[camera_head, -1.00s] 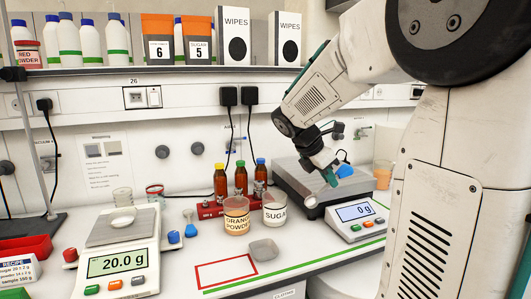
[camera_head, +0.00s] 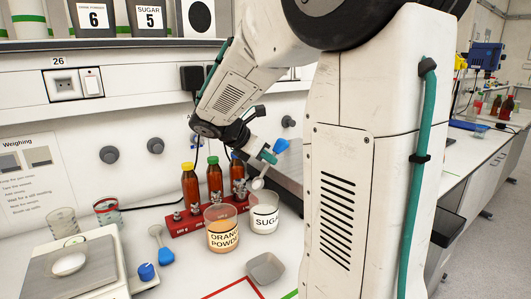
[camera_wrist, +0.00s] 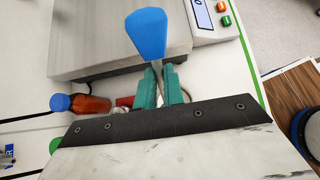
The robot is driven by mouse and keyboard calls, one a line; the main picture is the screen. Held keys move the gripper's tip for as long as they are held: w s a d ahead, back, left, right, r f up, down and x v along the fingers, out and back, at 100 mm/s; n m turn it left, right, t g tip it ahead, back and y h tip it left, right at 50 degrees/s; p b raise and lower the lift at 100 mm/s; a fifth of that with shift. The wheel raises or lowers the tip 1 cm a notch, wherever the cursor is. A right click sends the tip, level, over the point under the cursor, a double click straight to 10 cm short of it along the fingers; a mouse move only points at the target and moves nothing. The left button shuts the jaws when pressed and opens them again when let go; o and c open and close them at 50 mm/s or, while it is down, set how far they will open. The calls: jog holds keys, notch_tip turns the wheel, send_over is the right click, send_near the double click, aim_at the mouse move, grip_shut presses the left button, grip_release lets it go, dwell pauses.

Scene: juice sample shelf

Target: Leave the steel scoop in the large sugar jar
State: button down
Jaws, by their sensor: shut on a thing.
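My gripper (camera_head: 268,157) is shut on the steel scoop, holding it by its shaft below the blue handle (camera_head: 281,146). The scoop's bowl (camera_head: 257,184) points down and sits just above the sugar jar (camera_head: 265,216), near its rim. I cannot tell whether it touches or dips inside.
The orange powder jar (camera_head: 221,234) stands directly left of the sugar jar. A red rack (camera_head: 188,227) with brown bottles is behind. A second blue-handled scoop (camera_head: 163,248), a grey weighing dish (camera_head: 265,269) and a scale (camera_head: 62,290) are nearby. A grey platform (camera_wrist: 92,42) lies beside my gripper.

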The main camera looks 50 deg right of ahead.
aim_at(263, 175)
jog(key=shift+h, duration=0.9)
jog(key=shift+w+a+f, duration=0.1)
jog(key=shift+a+f, duration=0.1)
jog(key=shift+f, duration=0.7)
jog(key=shift+a+f, duration=0.25)
jog(key=shift+f, duration=0.6)
jog(key=shift+w+a+f, duration=0.1)
jog(key=shift+a+f, duration=0.1)
jog(key=shift+f, duration=0.7)
jog(key=shift+s+f, duration=0.1)
jog(key=shift+f, duration=2.5)
jog(key=c, duration=1.4)
grip_release()
jog(key=shift+c, duration=0.2)
jog(key=v, duration=0.7)
jog(key=shift+w+a+r, duration=0.15)
jog(key=shift+w+a, duration=0.1)
jog(key=shift+a, duration=0.1)
jog(key=shift+r, duration=0.1)
